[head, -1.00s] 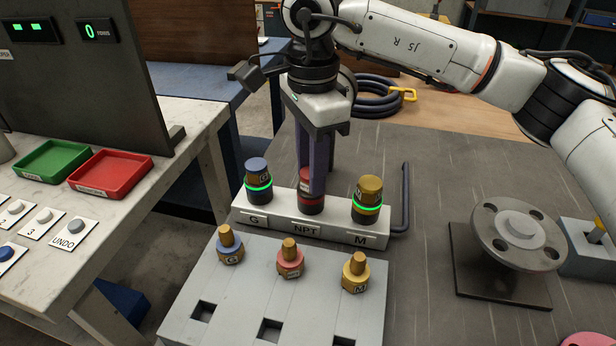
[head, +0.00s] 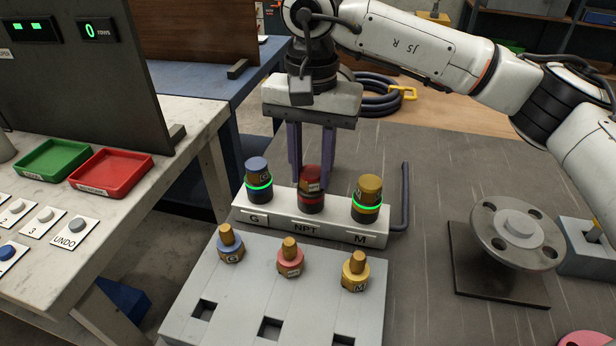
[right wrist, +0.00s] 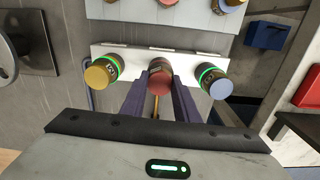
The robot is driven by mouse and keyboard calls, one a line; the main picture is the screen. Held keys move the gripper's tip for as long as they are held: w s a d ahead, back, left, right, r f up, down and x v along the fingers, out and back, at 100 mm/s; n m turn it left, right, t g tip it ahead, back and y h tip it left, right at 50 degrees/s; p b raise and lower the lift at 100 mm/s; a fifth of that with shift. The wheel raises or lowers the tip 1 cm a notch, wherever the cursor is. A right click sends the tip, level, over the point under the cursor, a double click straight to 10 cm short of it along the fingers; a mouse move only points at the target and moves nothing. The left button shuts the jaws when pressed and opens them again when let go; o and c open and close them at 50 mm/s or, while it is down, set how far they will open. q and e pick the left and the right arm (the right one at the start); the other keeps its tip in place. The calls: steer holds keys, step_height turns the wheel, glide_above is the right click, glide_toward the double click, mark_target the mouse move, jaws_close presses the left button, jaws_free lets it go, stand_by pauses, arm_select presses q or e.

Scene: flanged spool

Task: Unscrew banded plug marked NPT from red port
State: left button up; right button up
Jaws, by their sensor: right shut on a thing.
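The red-topped banded plug (head: 312,180) stands upright in the middle port (head: 311,203), above the NPT label on the white block (head: 272,218). It also shows in the right wrist view (right wrist: 160,73), between the two purple fingers. My right gripper (head: 311,178) comes down from above and is shut on this plug, one finger on each side. A blue-topped plug (head: 258,173) stands at G and a yellow-topped plug (head: 371,192) at M, each with a lit green ring. No lit green ring shows on the red one. My left gripper is in neither view.
A grey block in front holds blue (head: 230,243), red (head: 290,258) and yellow (head: 355,271) brass-topped fittings beside square holes. A bent dark rod (head: 405,195) stands right of the white block. A round flange (head: 518,235) is further right. Green and red trays lie left.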

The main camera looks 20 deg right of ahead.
steer(key=n, duration=0.6)
steer(key=shift+n, duration=0.3)
steer(key=o, duration=1.3)
steer(key=shift+c, duration=0.2)
